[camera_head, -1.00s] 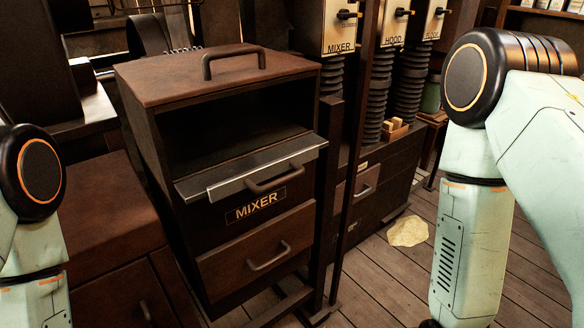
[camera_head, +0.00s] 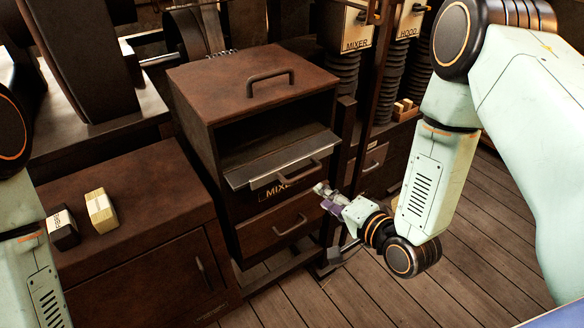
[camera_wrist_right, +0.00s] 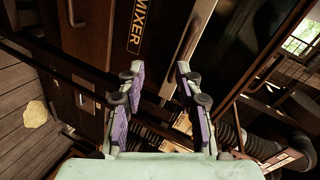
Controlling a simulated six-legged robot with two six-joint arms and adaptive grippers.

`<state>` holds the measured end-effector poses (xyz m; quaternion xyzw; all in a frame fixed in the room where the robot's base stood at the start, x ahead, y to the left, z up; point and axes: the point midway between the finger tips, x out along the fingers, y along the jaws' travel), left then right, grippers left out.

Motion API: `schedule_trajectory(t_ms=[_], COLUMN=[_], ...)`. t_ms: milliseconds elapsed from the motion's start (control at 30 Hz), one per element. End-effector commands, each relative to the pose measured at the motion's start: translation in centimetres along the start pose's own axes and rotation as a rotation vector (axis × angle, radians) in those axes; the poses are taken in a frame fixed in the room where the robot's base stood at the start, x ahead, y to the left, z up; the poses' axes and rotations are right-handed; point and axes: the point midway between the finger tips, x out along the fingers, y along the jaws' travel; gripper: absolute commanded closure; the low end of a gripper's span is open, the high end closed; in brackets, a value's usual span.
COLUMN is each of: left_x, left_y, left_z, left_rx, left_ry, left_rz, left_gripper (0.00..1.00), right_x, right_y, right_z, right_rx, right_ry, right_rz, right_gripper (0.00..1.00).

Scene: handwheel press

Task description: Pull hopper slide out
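The mixer cabinet (camera_head: 250,90) has an open front hopper. A grey metal slide plate (camera_head: 245,178) with a dark bar handle (camera_head: 297,177) sticks out at the hopper's lower lip, above the MIXER label (camera_head: 272,193). My right gripper (camera_head: 321,194) is just to the right of the label, below and right of the slide handle, apart from it. In the right wrist view its two fingers (camera_wrist_right: 158,78) are spread and empty, with the label (camera_wrist_right: 138,30) and the slide's pale metal edge (camera_wrist_right: 190,37) beyond them. My left gripper is out of view.
A lower drawer (camera_head: 278,228) with a bar handle is under the label. A low brown cabinet (camera_head: 150,190) with a dark block (camera_head: 62,229) and a yellow block (camera_head: 101,211) stands at left. Dark posts (camera_head: 374,105) stand right of the mixer. Plank floor (camera_head: 470,230) is clear at right.

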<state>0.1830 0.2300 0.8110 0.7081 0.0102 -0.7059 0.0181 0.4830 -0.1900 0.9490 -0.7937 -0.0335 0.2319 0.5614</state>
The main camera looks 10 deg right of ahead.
Motion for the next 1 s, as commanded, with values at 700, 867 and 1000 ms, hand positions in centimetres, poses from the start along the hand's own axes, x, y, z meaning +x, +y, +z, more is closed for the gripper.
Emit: schedule_trajectory(t_ms=[700,867,1000], left_x=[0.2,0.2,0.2], left_y=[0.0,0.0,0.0], left_z=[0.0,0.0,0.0], left_rx=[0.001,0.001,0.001], left_ry=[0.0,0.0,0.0], left_rz=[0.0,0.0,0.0], left_gripper=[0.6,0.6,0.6], right_x=[5.9,7.4,7.9], right_y=[-3.1,-3.2,-3.3], right_z=[-1.3,-1.2,-1.1], right_rx=[0.27,0.271,0.271], right_ry=[0.01,0.01,0.011], right_rz=[-0.131,-0.129,-0.129], right_gripper=[0.66,0.66,0.66])
